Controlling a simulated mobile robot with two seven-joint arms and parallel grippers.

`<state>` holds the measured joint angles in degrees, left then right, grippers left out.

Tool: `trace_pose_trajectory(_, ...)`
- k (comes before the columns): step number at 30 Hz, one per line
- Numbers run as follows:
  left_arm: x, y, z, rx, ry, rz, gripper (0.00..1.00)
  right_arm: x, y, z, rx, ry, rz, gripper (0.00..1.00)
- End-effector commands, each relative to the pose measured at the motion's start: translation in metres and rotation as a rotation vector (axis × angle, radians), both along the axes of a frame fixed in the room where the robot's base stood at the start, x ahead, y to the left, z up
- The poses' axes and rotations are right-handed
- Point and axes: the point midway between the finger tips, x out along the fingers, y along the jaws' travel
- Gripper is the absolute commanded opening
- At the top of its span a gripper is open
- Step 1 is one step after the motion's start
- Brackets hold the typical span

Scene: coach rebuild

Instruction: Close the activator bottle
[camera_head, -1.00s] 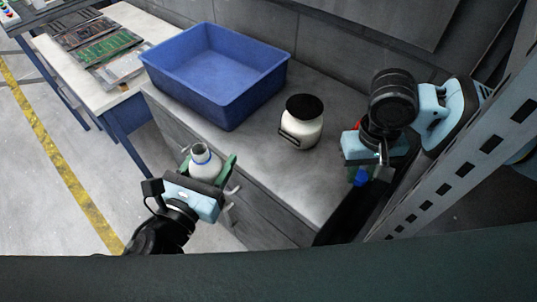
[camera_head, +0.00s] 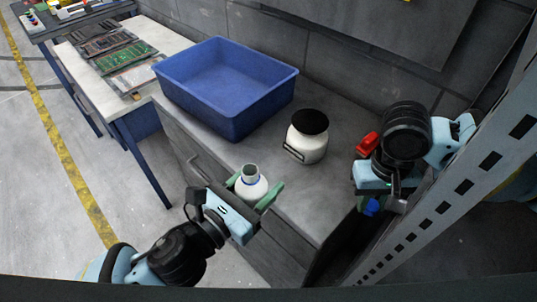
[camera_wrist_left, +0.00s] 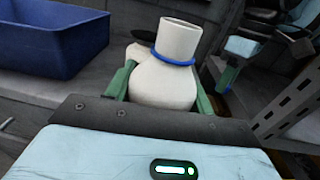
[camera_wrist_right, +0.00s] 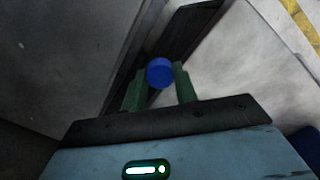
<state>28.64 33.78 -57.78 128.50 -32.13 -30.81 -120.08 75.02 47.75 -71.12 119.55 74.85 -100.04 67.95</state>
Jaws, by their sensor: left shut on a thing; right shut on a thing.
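The activator bottle is a white, round-bodied bottle (camera_head: 251,186) with an open neck and a blue ring around the neck's base. My left gripper (camera_head: 255,195) is shut on its body and holds it upright or slightly tilted in front of the grey counter. The bottle (camera_wrist_left: 172,75) fills the middle of the left wrist view between the green fingers. My right gripper (camera_head: 371,200) is shut on a blue cap (camera_wrist_right: 160,72), near the counter's right end. The cap (camera_head: 372,207) shows below that gripper in the head view. The bottle and cap are well apart.
A white jar with a black lid (camera_head: 308,135) stands on the counter (camera_head: 285,190) between my grippers. A blue bin (camera_head: 225,90) sits behind left. A red object (camera_head: 367,144) is beside my right wrist. A perforated metal upright (camera_head: 450,200) stands close on the right.

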Motion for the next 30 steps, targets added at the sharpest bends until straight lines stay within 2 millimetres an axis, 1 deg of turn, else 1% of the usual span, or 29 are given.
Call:
trace_pose_trajectory(1, 0.012, -0.002, 0.002, -0.002, -0.007, 0.002, 0.12, 0.0, 0.0, 0.0, 0.0, -0.001, 0.0, 0.08)
trace_pose_trajectory(9, 0.073, -0.013, -0.005, -0.002, -0.004, 0.002, 0.12, 0.0, 0.0, -0.003, 0.0, 0.004, 0.0, 0.08)
trace_pose_trajectory(12, 0.095, -0.017, -0.007, -0.002, -0.004, 0.002, 0.12, -0.001, 0.0, -0.005, 0.0, 0.007, 0.0, 0.08)
trace_pose_trajectory(16, 0.118, -0.021, -0.01, -0.002, -0.002, 0.001, 0.12, -0.001, 0.0, -0.007, 0.0, 0.012, 0.0, 0.08)
trace_pose_trajectory(18, 0.126, -0.023, -0.011, -0.003, -0.002, 0.0, 0.12, -0.001, 0.0, -0.009, 0.0, 0.014, -0.001, 0.08)
trace_pose_trajectory(21, 0.133, -0.024, -0.011, -0.001, -0.003, 0.0, 0.12, -0.001, 0.0, -0.009, 0.0, 0.014, -0.001, 0.08)
trace_pose_trajectory(30, 0.134, -0.024, -0.011, -0.001, -0.003, 0.0, 0.12, -0.001, 0.0, -0.009, 0.0, 0.014, -0.001, 0.08)
